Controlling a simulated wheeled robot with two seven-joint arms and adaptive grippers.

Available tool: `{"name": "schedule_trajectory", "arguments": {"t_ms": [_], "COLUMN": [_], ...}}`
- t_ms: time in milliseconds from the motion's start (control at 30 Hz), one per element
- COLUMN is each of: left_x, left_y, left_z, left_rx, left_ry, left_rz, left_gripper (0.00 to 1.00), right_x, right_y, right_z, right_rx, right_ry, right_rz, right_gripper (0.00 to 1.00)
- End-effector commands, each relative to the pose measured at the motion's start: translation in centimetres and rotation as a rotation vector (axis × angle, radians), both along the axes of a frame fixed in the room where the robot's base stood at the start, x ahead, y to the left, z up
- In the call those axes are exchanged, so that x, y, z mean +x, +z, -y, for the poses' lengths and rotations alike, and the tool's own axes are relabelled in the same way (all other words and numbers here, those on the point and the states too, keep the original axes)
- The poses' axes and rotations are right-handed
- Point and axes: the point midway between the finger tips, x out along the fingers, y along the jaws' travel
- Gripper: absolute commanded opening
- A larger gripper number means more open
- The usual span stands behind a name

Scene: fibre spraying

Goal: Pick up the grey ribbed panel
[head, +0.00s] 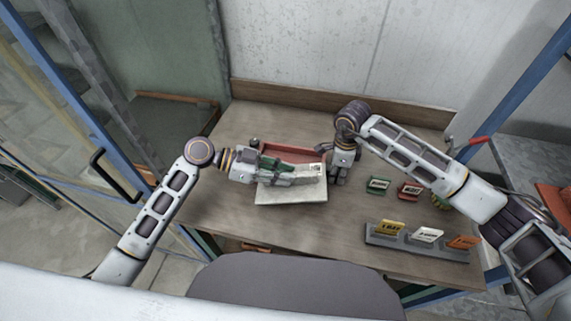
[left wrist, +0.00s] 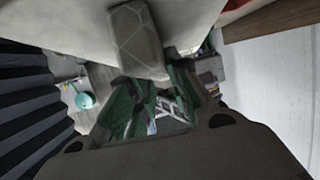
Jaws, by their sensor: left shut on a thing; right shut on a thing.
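A pale grey panel (head: 290,194) lies tilted over the middle of the table in the head view; no ribs can be made out at this size. It also fills the upper left of the left wrist view (left wrist: 60,25). My left gripper (head: 300,174), with green parts, reaches across the panel from the left and is shut on it. One patterned finger shows against the panel in the left wrist view. My right gripper (head: 339,178) points down at the panel's right edge and is shut; its fingertips are partly hidden.
A red tray (head: 292,151) lies behind the panel. Green (head: 378,184) and red (head: 409,190) labelled blocks stand to the right. A grey rack (head: 420,243) holds several labelled cards at the front right. A dark chair back (head: 290,285) is in front of the wooden table (head: 225,215).

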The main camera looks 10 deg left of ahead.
Motion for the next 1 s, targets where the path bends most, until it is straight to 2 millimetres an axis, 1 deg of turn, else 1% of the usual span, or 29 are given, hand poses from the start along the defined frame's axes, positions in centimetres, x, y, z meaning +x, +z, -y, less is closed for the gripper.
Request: {"name": "schedule_trajectory", "arguments": {"t_ms": [100,300,600,800,1000], "left_x": [-1.4,-3.5,-6.1,-7.1,-7.6], "left_y": [0.2,0.1,0.1,0.2,0.2], "left_z": [-0.1,-0.4,-0.8,-0.9,-1.0], "left_rx": [-0.003,-0.002,-0.002,-0.002,-0.002], "left_ry": [-0.001,-0.001,0.0,0.0,0.0], "left_rz": [0.002,0.001,0.001,0.001,0.002], "left_gripper": [0.0,0.0,0.0,0.0,0.0], "right_x": [0.0,0.1,0.0,0.1,0.0], "right_y": [0.1,0.1,0.2,0.2,0.2], "right_z": [0.0,-0.1,-0.1,-0.1,-0.1], "right_rx": [0.002,0.002,0.003,0.003,0.003], "right_ry": [0.0,0.0,0.001,0.001,0.001], "right_rz": [0.002,0.002,0.002,0.002,0.002], "right_gripper": [0.0,0.0,0.0,0.0,0.0]}}
